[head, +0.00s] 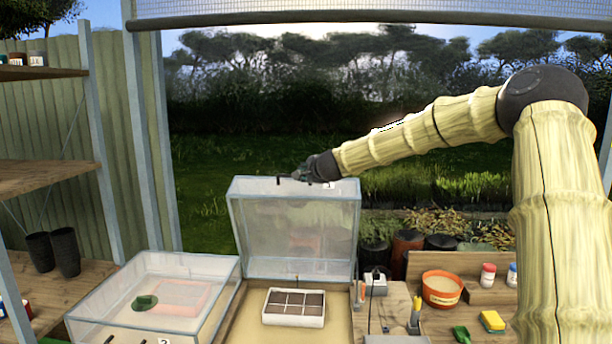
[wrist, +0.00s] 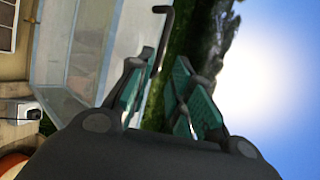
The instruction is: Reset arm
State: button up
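My arm reaches in from the right in the head view. My gripper (head: 300,177) is at the top edge of a clear lid (head: 295,232) that stands raised behind a box holding a white tray (head: 293,322). In the wrist view, my gripper (wrist: 166,72) has its two green-padded fingers apart, with nothing clearly held between them. A dark bent handle (wrist: 168,30) on the lid shows just past the fingertips, close to the left finger. I cannot tell whether they touch.
A second clear box (head: 90,310) with its lid down stands at the left, a green item inside. To the right are an orange pot (head: 442,288), small bottles (head: 487,275), a yellow sponge (head: 492,321) and a green brush (head: 461,334). Shelves (head: 45,178) with dark pots stand far left.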

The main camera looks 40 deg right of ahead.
dwell(0.4)
